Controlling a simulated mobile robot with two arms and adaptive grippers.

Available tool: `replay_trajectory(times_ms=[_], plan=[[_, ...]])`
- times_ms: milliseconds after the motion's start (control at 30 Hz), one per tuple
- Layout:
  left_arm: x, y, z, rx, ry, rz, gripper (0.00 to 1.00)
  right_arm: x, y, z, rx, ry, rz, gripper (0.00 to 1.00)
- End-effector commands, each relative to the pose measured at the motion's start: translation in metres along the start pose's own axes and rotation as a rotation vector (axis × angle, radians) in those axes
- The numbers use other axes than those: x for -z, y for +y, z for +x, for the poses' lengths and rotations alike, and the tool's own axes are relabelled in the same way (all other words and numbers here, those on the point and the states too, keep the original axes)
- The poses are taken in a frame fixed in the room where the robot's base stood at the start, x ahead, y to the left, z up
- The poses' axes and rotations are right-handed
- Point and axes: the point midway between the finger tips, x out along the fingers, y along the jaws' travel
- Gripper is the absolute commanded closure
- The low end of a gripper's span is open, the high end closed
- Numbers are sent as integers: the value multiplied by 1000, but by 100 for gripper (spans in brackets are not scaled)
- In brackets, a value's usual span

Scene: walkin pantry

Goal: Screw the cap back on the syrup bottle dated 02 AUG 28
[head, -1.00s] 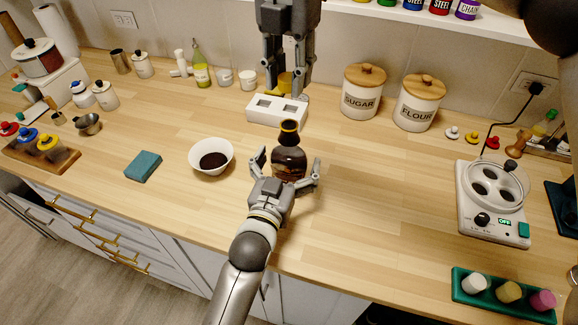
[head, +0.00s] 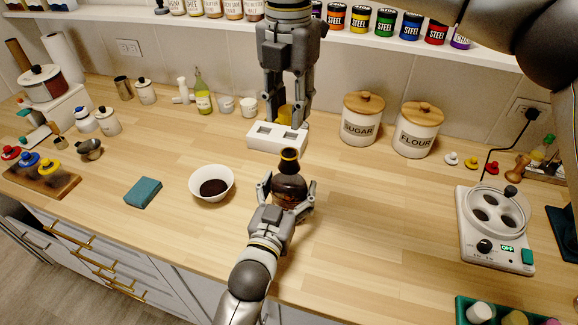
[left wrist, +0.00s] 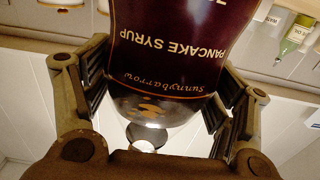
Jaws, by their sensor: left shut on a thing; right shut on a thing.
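A dark syrup bottle (head: 289,185) with a gold-rimmed neck stands upright at the counter's middle. My left gripper (head: 288,192) is closed around its body. In the left wrist view, the bottle (left wrist: 175,50) fills the middle between the fingers, with its "PANCAKE SYRUP" label upside down. No date is readable. My right gripper (head: 288,122) points down, above and behind the bottle, apart from it. It is shut on a small yellow-orange piece (head: 287,113), which looks like a cap; the fingers partly hide it.
A white block with square openings (head: 262,142) stands behind the bottle. A bowl of dark contents (head: 226,174) is left of it, with a teal sponge (head: 143,192) farther left. Sugar (head: 357,133) and flour (head: 412,146) canisters stand back right.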

Motion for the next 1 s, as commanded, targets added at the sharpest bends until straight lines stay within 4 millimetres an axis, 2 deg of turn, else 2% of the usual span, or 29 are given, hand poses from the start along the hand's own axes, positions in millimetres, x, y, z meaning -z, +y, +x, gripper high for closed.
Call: replay_trajectory(times_ms=[200,300,800,1000], plan=[[0,0,0,0,0,1,64,0,-1,34,1,3,0,76],[0,0,0,0,0,1,64,0,0,43,0,3,0,76],[0,0,0,0,-1,1,64,0,0,44,-1,1,0,76],[0,0,0,0,-1,1,64,0,0,53,0,2,1,76]])
